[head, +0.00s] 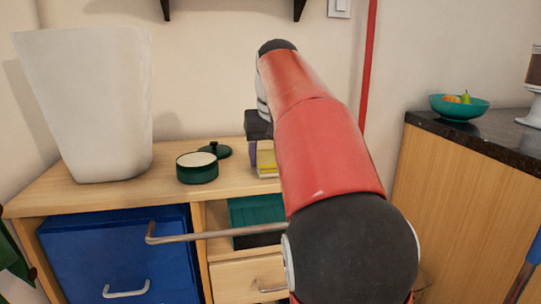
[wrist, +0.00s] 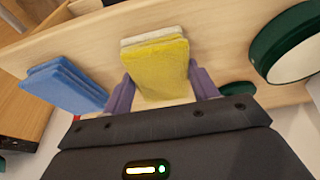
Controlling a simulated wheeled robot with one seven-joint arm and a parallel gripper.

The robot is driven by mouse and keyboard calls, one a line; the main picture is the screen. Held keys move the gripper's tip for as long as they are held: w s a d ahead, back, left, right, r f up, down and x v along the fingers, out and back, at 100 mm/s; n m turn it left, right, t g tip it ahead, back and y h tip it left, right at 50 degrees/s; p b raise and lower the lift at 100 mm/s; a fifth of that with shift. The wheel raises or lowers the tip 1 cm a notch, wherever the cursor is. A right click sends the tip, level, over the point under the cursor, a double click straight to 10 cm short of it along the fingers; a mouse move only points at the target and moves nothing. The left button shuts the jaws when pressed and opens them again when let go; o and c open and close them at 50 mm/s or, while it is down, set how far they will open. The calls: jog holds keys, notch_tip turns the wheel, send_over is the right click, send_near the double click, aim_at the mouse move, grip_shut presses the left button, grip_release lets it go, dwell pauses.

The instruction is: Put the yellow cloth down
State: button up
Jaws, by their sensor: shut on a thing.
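The yellow cloth (wrist: 160,70) is a folded, soft-looking pad with a paler layer along one edge. My gripper (wrist: 160,88) is shut on it, with a purple finger on each side of the cloth in the wrist view. In the head view the yellow cloth (head: 267,164) shows beside my gripper (head: 256,158), over the wooden cabinet top. My arm hides part of the cloth and gripper there. I cannot tell whether the cloth touches the wood.
A folded blue cloth (wrist: 66,86) lies beside the yellow one. A green pot (head: 197,170) and its lid (head: 215,150) stand left of my gripper, with a tall white bin (head: 90,105) farther left. The cabinet top (head: 165,192) has bare wood at its front.

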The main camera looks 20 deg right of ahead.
jog(key=o, duration=0.9)
jog(key=shift+f+b, duration=0.45)
jog(key=shift+b, duration=0.15)
jog(key=p+v, duration=0.1)
jog(key=v, duration=0.1)
jog(key=p+v, duration=0.1)
jog(key=v, duration=0.2)
jog(key=d+p+v, duration=0.1)
jog(key=v, duration=0.1)
jog(key=shift+r, duration=0.3)
jog(key=shift+s+r, duration=0.2)
jog(key=shift+r, duration=0.1)
jog(key=s+a+f, duration=0.3)
jog(key=s+f, duration=0.4)
jog(key=f, duration=0.1)
jog(key=s+a+f+n+t, duration=0.1)
jog(key=s+a+f, duration=0.3)
jog(key=s+f, duration=0.3)
jog(key=s+a+f+n+t, duration=0.1)
jog(key=s+a+f, duration=0.3)
jog(key=s+f, duration=0.3)
jog(key=shift+s+f+y, duration=0.15)
jog(key=shift+f+y, duration=0.05)
jog(key=shift+f, duration=0.6)
jog(key=shift+s+f+y, duration=0.15)
jog(key=shift+f+y, duration=0.05)
jog(key=shift+f, duration=0.65)
